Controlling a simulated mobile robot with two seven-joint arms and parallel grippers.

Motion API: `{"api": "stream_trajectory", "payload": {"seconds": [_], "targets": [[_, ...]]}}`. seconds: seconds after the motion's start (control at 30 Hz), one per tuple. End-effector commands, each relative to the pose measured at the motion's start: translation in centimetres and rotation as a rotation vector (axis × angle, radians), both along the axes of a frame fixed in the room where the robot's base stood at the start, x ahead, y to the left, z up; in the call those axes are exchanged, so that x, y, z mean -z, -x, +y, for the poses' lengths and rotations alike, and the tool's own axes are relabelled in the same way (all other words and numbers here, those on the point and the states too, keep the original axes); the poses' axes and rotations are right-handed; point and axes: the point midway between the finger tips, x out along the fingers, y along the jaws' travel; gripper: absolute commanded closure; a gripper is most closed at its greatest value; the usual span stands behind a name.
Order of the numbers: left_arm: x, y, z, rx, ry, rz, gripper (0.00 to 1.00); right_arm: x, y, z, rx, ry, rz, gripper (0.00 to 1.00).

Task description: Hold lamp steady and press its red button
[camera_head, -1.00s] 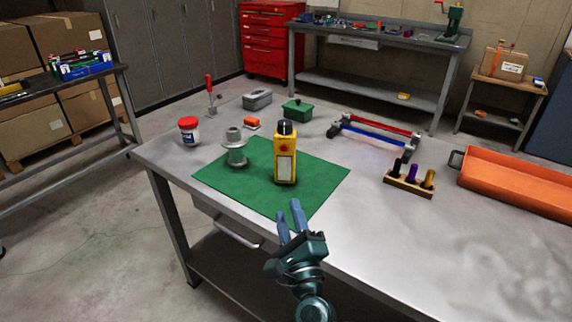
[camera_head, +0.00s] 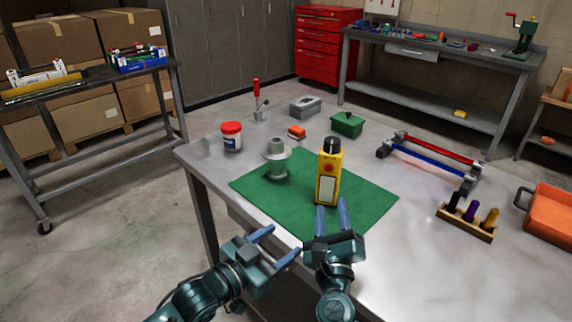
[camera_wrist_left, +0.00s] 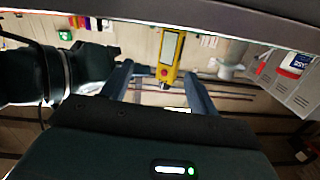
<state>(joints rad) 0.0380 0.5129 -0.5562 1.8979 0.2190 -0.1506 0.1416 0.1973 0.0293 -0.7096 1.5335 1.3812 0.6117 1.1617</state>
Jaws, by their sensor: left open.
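The yellow lamp (camera_head: 321,193) with a black top stands upright on the green mat (camera_head: 376,208). Its red button (camera_head: 328,169) is on the front face, above a pale panel. The lamp also shows in the left wrist view (camera_wrist_left: 172,48), upside down beyond the fingers. My right gripper (camera_head: 331,204) is open just in front of the lamp's base, fingers apart; contact cannot be told. My left gripper (camera_head: 275,247) is open and empty, left of the right gripper and off the bench's front edge. It also shows in the left wrist view (camera_wrist_left: 158,85).
A grey flanged part (camera_head: 277,163) stands on the mat left of the lamp. A red-lidded tub (camera_head: 232,138), a green box (camera_head: 347,124), a red-and-blue frame (camera_head: 430,158) and a peg block (camera_head: 466,226) stand around.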

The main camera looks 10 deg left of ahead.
Motion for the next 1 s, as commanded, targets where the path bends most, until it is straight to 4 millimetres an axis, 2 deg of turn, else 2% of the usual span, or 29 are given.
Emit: {"api": "stream_trajectory", "payload": {"seconds": [0.03, 0.2, 0.4, 0.6, 0.87, 1.0], "targets": [[-1.6, -1.7, 0.4, 0.017, -0.015, -0.047, 0.41, 0.0, 0.0, 0.0, 0.0, 0.0, 0.0, 0.64], [-6.2, -5.8, 1.1, 0.072, -0.018, -0.13, 0.41, 0.0, 0.0, 0.0, 0.0, 0.001, 0.0, 0.64], [-10.3, -8.8, 0.8, 0.135, 0.029, -0.119, 0.41, 0.0, 0.0, 0.0, 0.0, 0.001, 0.0, 0.64], [-12.2, -10.1, 0.2, 0.17, 0.077, -0.056, 0.41, 0.0, 0.0, 0.0, 0.0, 0.001, 0.0, 0.64], [-12.7, -11.1, -0.7, 0.179, 0.098, -0.025, 0.41, 0.0, 0.0, 0.0, 0.0, 0.001, 0.0, 0.64], [-12.8, -12.6, -2.3, 0.18, 0.097, -0.027, 0.41, 0.0, 0.0, 0.0, 0.0, 0.001, 0.0, 0.64]]}}
